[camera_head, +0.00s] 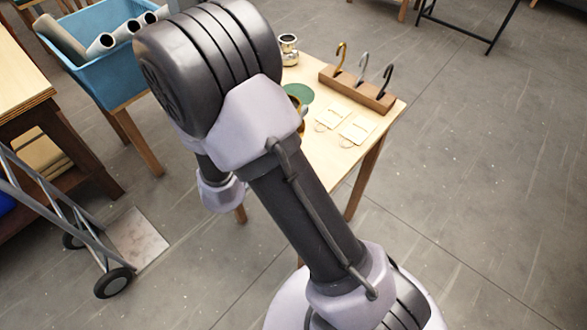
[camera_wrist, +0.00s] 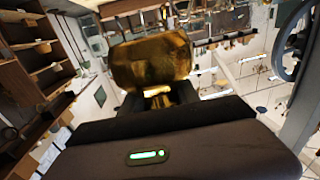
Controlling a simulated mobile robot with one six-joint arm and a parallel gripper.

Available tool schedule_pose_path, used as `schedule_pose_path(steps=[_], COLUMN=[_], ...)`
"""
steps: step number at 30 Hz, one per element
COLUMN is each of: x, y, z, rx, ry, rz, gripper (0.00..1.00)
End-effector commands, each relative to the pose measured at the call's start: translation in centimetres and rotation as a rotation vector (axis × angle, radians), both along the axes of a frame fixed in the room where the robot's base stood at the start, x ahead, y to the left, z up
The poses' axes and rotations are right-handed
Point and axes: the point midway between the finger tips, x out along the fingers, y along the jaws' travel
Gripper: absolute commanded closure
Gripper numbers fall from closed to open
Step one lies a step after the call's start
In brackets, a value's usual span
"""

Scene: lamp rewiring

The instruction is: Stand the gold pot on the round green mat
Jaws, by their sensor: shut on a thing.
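The gold pot (camera_wrist: 152,58) fills the upper middle of the wrist view. My gripper (camera_wrist: 158,97) is shut on it, with a dark finger at each side of its narrow part. In the head view my arm hides the gripper and most of the pot; a small gold sliver (camera_head: 297,103) shows beside the arm. The round green mat (camera_head: 301,92) lies on the table, partly covered by my arm. The gold sliver shows at the mat's near edge. I cannot tell whether the pot touches the mat or is above it.
A silver pot (camera_head: 289,46) stands at the table's (camera_head: 312,66) back left. A wooden block with several hooks (camera_head: 358,88) stands on the right. Two pale cards (camera_head: 357,130) lie near the front edge. A blue bin (camera_head: 108,68) and a hand truck (camera_head: 95,232) are left.

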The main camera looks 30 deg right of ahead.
Motion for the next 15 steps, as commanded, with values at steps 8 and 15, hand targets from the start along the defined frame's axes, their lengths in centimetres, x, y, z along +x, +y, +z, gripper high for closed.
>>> schedule_pose_path(steps=[8,15], x=[-5.2,-13.9], y=[1.3,4.6], z=[-2.5,-5.9], rx=[-0.004,-0.007], ry=[0.005,0.005], rz=[-0.143,-0.140], gripper=[1.00,1.00])
